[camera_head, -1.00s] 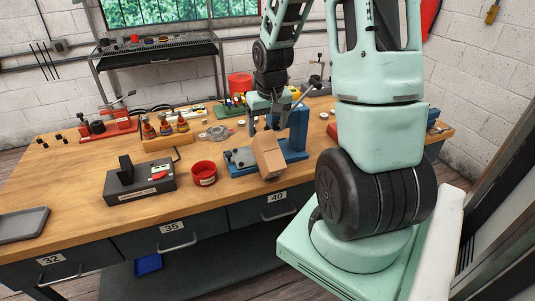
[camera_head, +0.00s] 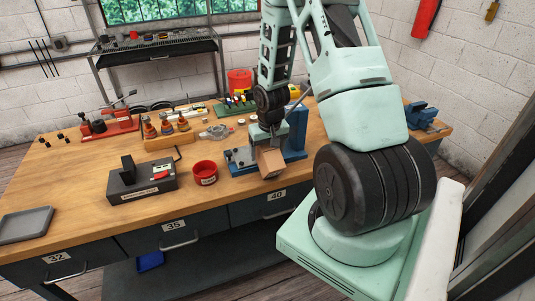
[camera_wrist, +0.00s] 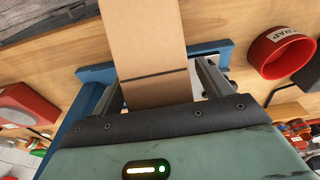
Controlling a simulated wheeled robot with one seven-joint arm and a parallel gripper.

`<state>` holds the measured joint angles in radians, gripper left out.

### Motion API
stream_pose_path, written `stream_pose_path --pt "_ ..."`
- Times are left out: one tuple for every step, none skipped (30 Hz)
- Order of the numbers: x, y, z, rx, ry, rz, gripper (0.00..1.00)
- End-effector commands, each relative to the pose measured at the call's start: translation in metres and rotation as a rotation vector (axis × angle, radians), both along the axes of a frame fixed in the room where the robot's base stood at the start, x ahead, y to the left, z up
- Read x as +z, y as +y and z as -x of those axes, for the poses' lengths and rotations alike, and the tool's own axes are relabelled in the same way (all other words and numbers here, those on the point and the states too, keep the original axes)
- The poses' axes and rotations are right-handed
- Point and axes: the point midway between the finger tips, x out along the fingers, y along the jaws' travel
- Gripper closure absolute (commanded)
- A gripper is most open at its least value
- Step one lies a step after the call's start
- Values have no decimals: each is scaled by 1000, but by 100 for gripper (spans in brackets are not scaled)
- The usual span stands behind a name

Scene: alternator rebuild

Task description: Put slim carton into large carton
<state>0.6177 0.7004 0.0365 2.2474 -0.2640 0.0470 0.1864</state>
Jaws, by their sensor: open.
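One brown cardboard carton (camera_head: 270,163) shows at the front of the workbench, beside the blue press. I cannot tell whether it is the slim or the large one, and no second carton can be made out. My gripper (camera_head: 268,138) is low over the carton and hides its upper part. In the wrist view the carton (camera_wrist: 145,35) runs between the two fingers of my open gripper (camera_wrist: 160,75), with a dark line across it. I cannot tell whether either finger touches it.
The blue press (camera_head: 297,130) stands close behind and right of the carton. A red round bin (camera_head: 204,172) and a dark box-shaped device (camera_head: 142,182) are to the left. A grey tray (camera_head: 25,225) lies at the far left. Bare wood (camera_head: 85,175) is free between them.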

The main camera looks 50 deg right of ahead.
Motion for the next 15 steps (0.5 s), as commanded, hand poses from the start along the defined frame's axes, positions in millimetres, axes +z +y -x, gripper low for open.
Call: stream_pose_path --pt "-1 0 0 0 0 0 22" --pt "-1 0 0 0 -1 0 22" --pt "-2 0 -1 0 -1 0 22" --pt "-2 0 -1 0 -1 0 22" --pt "-2 0 -1 0 -1 0 22" --pt "-2 0 -1 0 -1 0 22" --pt "-2 0 -1 0 -1 0 22" --pt "-2 0 -1 0 -1 0 25" --pt "-2 0 -1 0 -1 0 36" --pt "-2 0 -1 0 -1 0 44" --pt "-1 0 0 0 -1 0 52" --pt "-1 0 0 0 -1 0 64" --pt "-1 0 0 0 -1 0 72" --pt "-1 0 0 0 -1 0 80" --pt "-1 -1 -1 0 -2 1 86"
